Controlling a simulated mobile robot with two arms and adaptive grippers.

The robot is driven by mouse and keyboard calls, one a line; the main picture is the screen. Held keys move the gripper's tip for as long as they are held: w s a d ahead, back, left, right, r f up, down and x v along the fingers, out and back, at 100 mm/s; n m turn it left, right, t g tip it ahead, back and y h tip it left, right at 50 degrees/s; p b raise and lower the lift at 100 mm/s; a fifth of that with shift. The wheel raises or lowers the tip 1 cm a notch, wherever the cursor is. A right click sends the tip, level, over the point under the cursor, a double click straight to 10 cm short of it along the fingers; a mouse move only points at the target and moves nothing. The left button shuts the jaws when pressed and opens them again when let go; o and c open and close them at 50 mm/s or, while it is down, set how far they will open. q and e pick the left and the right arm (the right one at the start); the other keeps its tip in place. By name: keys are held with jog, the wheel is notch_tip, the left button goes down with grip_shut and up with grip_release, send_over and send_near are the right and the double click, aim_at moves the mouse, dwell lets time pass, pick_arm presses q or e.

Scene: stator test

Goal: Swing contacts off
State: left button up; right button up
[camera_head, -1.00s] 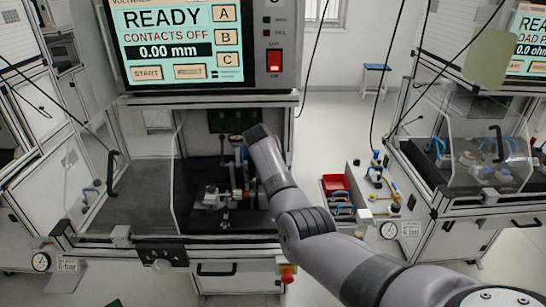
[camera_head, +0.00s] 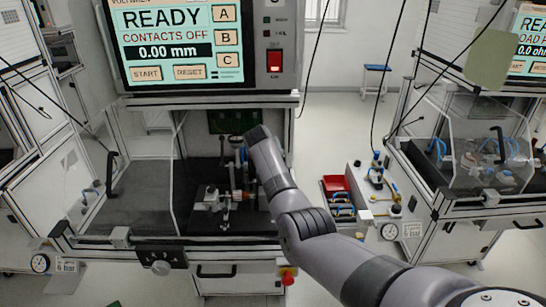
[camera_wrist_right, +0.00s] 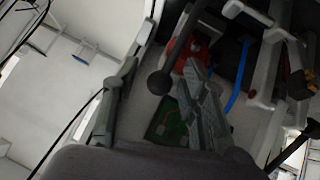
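My right arm reaches into the open test bay, and its gripper shows in the right wrist view (camera_wrist_right: 160,75) with two grey fingers apart. A round black knob (camera_wrist_right: 158,83) lies between the fingers in that picture; I cannot tell whether either finger touches it. The contact fixture (camera_head: 215,198) stands on the black bay floor beside my right wrist, which partly hides the bay's back. My left gripper is in neither view.
A clear guard with a black handle (camera_head: 111,168) stands at the bay's left. A red-lit switch (camera_head: 275,61) is right of the display. Red bins (camera_head: 336,186) and a second station (camera_head: 470,150) are to the right. A blue hose (camera_wrist_right: 240,78) passes near the right finger.

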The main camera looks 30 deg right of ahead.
jog(key=v, duration=1.2)
dwell(0.6)
